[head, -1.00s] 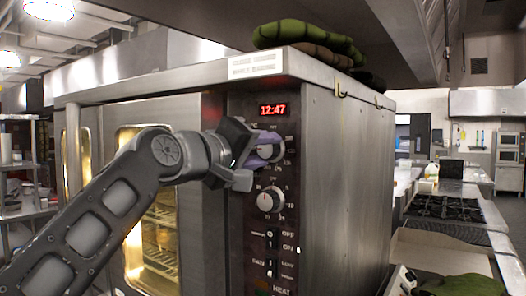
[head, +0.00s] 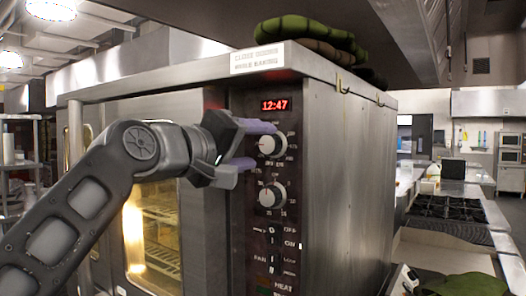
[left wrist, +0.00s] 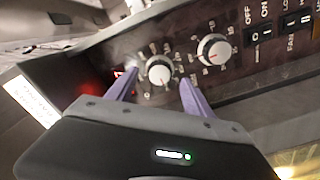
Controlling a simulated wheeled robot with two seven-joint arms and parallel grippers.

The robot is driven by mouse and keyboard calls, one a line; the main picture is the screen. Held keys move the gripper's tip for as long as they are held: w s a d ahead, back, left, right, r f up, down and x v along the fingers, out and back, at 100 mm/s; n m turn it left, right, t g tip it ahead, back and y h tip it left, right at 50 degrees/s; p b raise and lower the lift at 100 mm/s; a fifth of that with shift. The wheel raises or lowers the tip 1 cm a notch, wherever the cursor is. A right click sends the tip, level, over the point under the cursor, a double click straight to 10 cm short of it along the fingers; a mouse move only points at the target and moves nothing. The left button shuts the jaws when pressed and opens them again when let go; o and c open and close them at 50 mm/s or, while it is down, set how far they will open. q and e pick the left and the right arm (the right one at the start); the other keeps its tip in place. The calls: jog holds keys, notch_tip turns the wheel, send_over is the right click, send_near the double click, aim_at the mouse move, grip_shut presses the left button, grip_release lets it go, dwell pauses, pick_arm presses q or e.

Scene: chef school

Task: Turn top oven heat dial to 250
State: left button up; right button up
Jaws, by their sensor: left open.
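The top heat dial (head: 272,145) is a silver-white round knob on the oven's dark control panel, under the red 12:47 display (head: 274,105). Its pointer shows as a small reddish mark toward the left; the number there is too small to read. My left gripper (head: 262,144) is open, its purple fingers above and below the dial's left side. In the left wrist view the top dial (left wrist: 160,73) shows between and just beyond the fingertips (left wrist: 160,78), with a visible gap on each side. My right gripper is not in view.
A second dial (head: 271,195) sits just below, with switches (head: 272,240) under it; it also shows in the left wrist view (left wrist: 213,48). Green mitts (head: 310,35) lie on the oven top. A metal ledge (head: 190,75) overhangs the panel. A counter with burners (head: 445,208) stands right.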

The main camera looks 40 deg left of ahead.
pick_arm(q)
jog(key=shift+s+b, duration=0.35)
jog(key=shift+s, duration=1.7)
